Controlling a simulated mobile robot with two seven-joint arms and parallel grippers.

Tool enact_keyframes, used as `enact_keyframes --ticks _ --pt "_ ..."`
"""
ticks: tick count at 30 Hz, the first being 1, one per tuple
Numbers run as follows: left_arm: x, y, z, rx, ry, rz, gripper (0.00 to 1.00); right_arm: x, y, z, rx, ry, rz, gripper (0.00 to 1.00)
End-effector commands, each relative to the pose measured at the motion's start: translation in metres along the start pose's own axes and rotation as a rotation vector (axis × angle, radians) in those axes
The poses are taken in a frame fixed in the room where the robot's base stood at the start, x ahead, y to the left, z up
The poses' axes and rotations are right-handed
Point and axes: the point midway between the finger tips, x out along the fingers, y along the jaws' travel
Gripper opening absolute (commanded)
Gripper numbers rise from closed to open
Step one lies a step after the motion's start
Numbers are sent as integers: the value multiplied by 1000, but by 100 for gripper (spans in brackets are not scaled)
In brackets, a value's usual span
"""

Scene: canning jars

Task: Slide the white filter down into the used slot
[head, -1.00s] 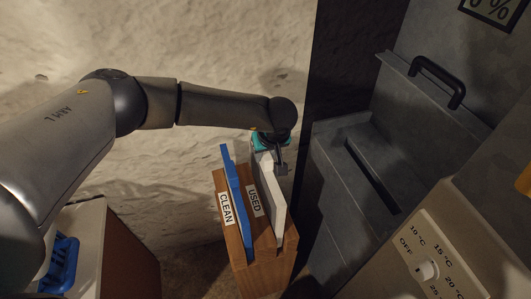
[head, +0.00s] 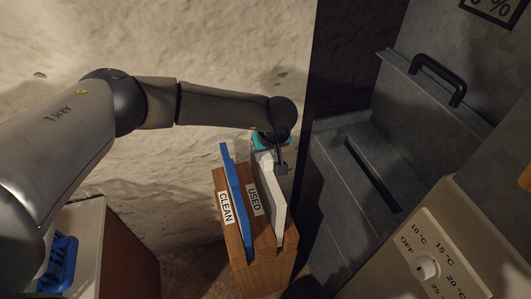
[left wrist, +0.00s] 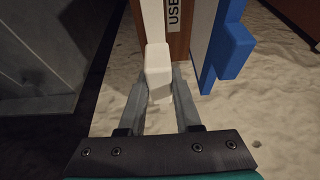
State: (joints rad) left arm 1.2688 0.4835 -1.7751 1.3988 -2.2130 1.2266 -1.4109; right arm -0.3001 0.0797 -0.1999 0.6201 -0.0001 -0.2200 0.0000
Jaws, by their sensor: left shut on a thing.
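The white filter (head: 272,205) stands upright on edge at the used slot of the wooden box (head: 258,282), just right of the USED label (head: 254,199). My left gripper (head: 275,166) is shut on its far end. In the left wrist view the white end (left wrist: 158,72) sits between the two fingers. A blue filter (head: 237,205) stands beside it, to its left, by the CLEAN label (head: 226,207). The white filter's lower edge is hidden, so I cannot tell how deep it sits. My right gripper is not in view.
A grey metal cabinet (head: 350,180) with a black handle (head: 438,78) stands close on the right. A beige panel with a dial (head: 428,266) is at the lower right. A pale rough wall (head: 220,45) lies behind. A blue object (head: 60,263) is at the lower left.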

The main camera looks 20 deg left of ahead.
Motion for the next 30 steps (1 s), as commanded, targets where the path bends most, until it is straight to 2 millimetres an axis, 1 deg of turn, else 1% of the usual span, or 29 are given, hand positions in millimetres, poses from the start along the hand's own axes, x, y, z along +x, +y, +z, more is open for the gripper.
enact_keyframes --ticks 3,17,22,29,30 --pt "6 0 2 0 1 1 0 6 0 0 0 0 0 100" --pt "23 0 10 0 1 1 0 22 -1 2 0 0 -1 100" --pt "29 0 12 0 1 1 0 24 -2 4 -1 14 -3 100" --pt "29 0 12 0 1 1 0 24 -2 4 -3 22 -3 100" --pt "30 0 12 0 1 1 37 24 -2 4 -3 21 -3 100"
